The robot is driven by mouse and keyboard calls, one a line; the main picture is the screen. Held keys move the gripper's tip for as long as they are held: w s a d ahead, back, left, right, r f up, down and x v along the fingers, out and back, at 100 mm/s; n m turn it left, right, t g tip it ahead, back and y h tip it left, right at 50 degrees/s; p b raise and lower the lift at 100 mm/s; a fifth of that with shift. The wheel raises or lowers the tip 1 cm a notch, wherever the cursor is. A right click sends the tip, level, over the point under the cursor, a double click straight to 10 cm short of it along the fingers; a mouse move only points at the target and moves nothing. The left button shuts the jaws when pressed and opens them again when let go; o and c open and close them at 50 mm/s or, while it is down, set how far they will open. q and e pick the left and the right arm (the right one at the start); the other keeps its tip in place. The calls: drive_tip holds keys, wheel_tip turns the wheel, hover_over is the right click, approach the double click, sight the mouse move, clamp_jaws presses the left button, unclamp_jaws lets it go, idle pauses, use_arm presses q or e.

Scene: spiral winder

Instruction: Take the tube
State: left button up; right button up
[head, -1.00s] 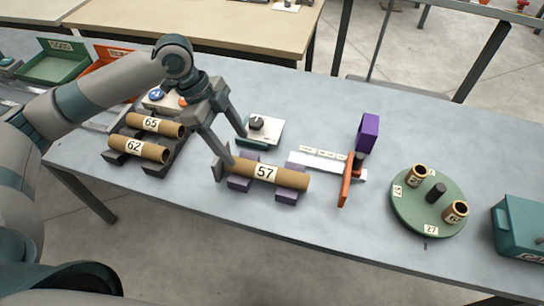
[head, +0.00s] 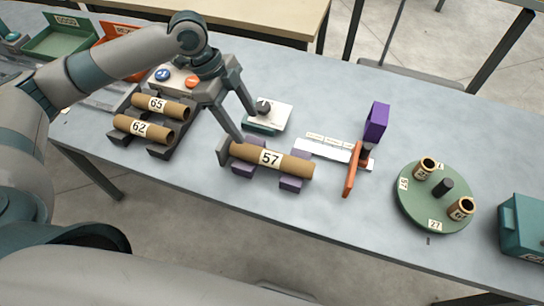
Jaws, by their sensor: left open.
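A brown cardboard tube labelled 57 (head: 292,163) lies on two purple cradle blocks (head: 291,184) in the middle of the table. One fingertip is by the left end of tube 57; the other is farther back, near a small scale-like device (head: 270,115). I cannot tell whether the near finger touches the tube. Tubes 65 (head: 175,108) and 62 (head: 157,133) lie on a dark rack. My right gripper is out of view.
An orange upright piece (head: 352,171) and a purple block (head: 377,121) stand right of tube 57. A green turntable (head: 408,211) holds short tubes upright. A teal box (head: 523,228) is at the right edge. A green bin (head: 58,44) stands at the far left. The table front is clear.

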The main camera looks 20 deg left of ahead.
sight(268, 153)
use_arm(q)
drive_tip(key=p+x, duration=0.2)
drive_tip(key=x, duration=0.6)
drive_tip(key=shift+d+f, duration=0.1)
drive_tip(key=shift+d, duration=0.05)
drive_tip(key=shift+d+f, duration=0.1)
drive_tip(key=shift+f, duration=0.35)
drive_tip(key=shift+d+f+p, duration=0.25)
drive_tip(key=shift+d+p, duration=0.25)
drive_tip(key=shift+p, duration=0.15)
drive_tip(key=x, duration=0.1)
drive_tip(key=p+x, duration=0.1)
drive_tip(key=x, duration=0.1)
drive_tip(key=shift+d+r+p, duration=0.1)
drive_tip(key=shift+d+p, duration=0.2)
drive_tip(key=shift+d, duration=0.05)
drive_tip(key=shift+d+f, duration=0.15)
drive_tip(key=shift+f, duration=0.5)
drive_tip(key=c, duration=1.2)
